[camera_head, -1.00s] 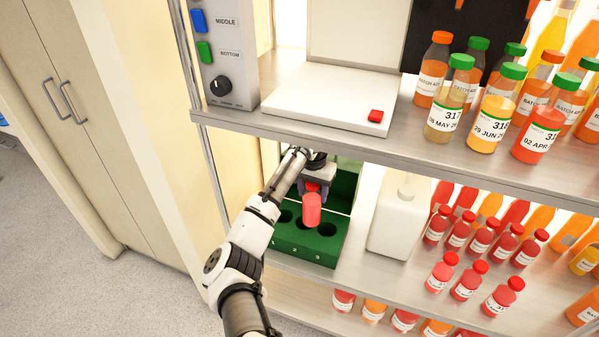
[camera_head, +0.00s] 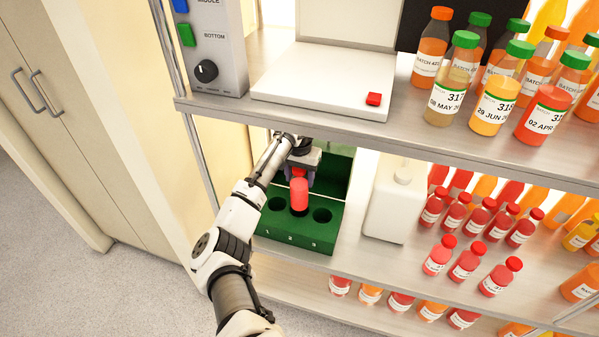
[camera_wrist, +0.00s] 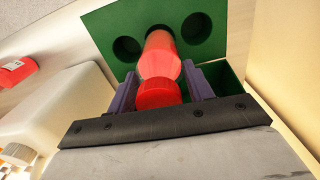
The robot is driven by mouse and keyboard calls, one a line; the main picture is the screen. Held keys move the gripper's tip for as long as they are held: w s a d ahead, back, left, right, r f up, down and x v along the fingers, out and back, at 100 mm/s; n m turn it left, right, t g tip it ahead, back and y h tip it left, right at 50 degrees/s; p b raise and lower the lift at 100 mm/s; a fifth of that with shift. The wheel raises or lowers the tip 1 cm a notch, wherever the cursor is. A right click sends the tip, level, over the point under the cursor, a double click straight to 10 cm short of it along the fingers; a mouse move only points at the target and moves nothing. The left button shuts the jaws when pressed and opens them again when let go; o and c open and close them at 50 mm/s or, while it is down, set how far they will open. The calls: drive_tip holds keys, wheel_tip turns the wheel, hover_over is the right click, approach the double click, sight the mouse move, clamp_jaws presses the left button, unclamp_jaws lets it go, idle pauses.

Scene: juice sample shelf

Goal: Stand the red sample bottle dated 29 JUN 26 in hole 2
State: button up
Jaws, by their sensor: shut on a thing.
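My gripper (camera_head: 301,172) is shut on a red bottle (camera_head: 299,194) with a red cap. The bottle hangs roughly upright with its lower end at the middle hole, marked 2, of the green rack (camera_head: 290,238). I cannot tell whether its base is inside the hole or just above it. In the wrist view the red bottle (camera_wrist: 161,58) sits between the purple fingers and covers the middle hole. Holes 1 and 3 of the rack (camera_wrist: 105,28) look empty on either side. No label or date is readable on the held bottle.
A white jug (camera_head: 395,205) stands right of the rack. Several small red bottles (camera_head: 465,262) stand further right. The upper shelf edge (camera_head: 400,140) runs above my gripper, with a white scale-like device (camera_head: 320,88) and large juice bottles on it.

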sight(300, 196)
wheel_tip(300, 196, down, 2)
drive_tip(key=shift+b, duration=0.6)
drive_tip(key=shift+r+p, duration=0.4)
drive_tip(key=shift+p, duration=0.1)
drive_tip(key=shift+p, duration=0.5)
drive_tip(key=shift+f+b, duration=0.7)
drive_tip(key=shift+f, duration=3.05)
drive_tip(key=o, duration=1.3)
drive_tip(key=shift+o, duration=0.2)
wheel_tip(300, 196, up, 12)
drive_tip(key=shift+r+b, duration=0.1)
drive_tip(key=shift+b, duration=0.25)
